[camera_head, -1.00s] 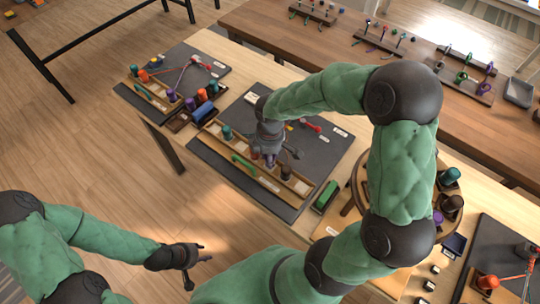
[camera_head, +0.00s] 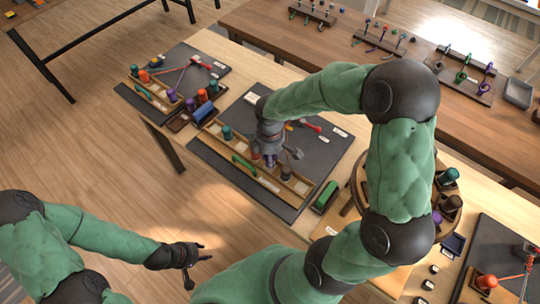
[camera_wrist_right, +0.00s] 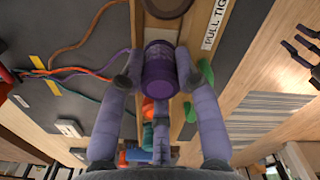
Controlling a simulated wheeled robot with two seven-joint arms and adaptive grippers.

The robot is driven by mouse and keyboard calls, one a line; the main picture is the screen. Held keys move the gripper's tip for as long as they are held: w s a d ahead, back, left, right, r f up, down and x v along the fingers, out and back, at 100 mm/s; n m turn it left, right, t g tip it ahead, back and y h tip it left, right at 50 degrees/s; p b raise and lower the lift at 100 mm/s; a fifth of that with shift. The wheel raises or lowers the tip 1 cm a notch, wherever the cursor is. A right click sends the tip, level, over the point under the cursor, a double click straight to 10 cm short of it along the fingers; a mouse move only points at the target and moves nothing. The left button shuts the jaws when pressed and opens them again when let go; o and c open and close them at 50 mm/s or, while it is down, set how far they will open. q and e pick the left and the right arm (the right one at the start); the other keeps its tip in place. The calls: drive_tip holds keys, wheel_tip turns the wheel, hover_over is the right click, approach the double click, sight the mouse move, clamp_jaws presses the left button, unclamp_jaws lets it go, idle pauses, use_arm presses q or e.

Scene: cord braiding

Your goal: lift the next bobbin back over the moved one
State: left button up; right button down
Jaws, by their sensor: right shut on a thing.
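My right gripper (camera_wrist_right: 157,75) is shut on a purple bobbin (camera_wrist_right: 159,68), with its fingers on both sides of it. In the head view this gripper (camera_head: 271,158) is over the wooden bobbin tray (camera_head: 262,180) on the dark mat. A brown bobbin (camera_head: 286,172) is just right of it, and a teal bobbin (camera_head: 227,132) is at the tray's left end. In the wrist view an orange bobbin (camera_wrist_right: 155,108) and a teal bobbin (camera_wrist_right: 148,132) show partly behind the fingers. Brown, orange, purple and teal cords (camera_wrist_right: 75,72) meet at the left. My left gripper (camera_head: 193,256) is open and empty, away from the bench.
A green bar (camera_head: 244,165) lies at the tray's front. A green block (camera_head: 326,195) stands right of the mat. A second braiding set (camera_head: 165,85) is at the left, with a box of several bobbins (camera_head: 195,108) beside it. A round stand holds more bobbins (camera_head: 450,177) at the right.

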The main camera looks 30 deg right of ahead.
drive_tip(key=shift+f+b, duration=0.5)
drive_tip(key=shift+f, duration=0.35)
idle(0.5)
drive_tip(key=c, duration=0.8)
unclamp_jaws()
wheel_tip(320, 180, up, 12)
drive_tip(key=shift+r, duration=0.1)
drive_tip(key=shift+s, duration=0.1)
